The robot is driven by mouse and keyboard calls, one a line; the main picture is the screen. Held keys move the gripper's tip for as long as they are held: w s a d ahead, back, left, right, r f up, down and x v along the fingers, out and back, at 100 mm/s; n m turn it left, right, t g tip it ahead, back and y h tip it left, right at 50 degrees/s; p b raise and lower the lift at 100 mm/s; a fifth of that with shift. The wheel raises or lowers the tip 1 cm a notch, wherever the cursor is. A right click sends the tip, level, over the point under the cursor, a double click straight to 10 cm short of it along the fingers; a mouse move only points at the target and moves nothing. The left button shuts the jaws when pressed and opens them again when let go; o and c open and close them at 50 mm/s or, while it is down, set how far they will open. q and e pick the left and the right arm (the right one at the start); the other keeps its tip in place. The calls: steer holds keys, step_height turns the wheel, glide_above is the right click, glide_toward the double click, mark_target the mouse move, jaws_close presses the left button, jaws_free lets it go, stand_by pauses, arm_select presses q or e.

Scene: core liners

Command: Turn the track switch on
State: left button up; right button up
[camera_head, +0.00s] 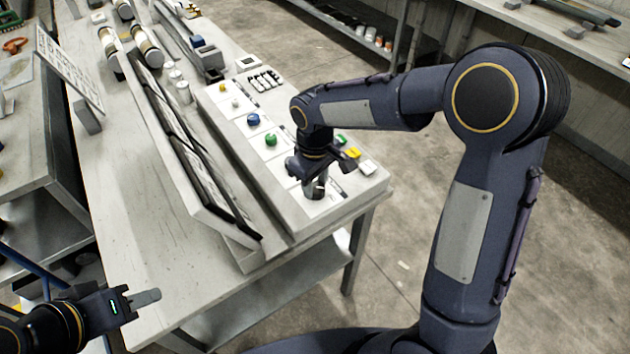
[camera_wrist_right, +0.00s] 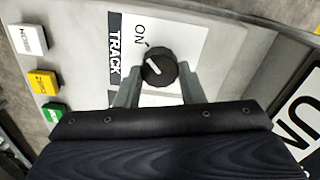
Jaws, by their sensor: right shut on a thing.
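The track switch is a round black knob (camera_wrist_right: 159,67) with a white pointer line, on a white plate (camera_wrist_right: 190,40) marked TRACK and ON. The line slants across the knob. I cannot tell whether it lines up with the tick beside ON. My right gripper (camera_wrist_right: 157,88) is shut on the knob, one finger on each side. In the head view my right gripper (camera_head: 314,186) points down at the near end of the sloped panel (camera_head: 345,205) and mostly hides the knob.
White, yellow and green buttons (camera_wrist_right: 43,82) sit left of the knob. Blue (camera_head: 253,120) and green (camera_head: 271,140) knobs are farther up the panel. A long tilted rack (camera_head: 190,165) stands left of the panel. The table's left part (camera_head: 140,200) is clear.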

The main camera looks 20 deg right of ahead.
mark_target(315, 186)
steer(key=o, duration=1)
step_height(315, 186, up, 8)
steer(key=shift+f, duration=0.15)
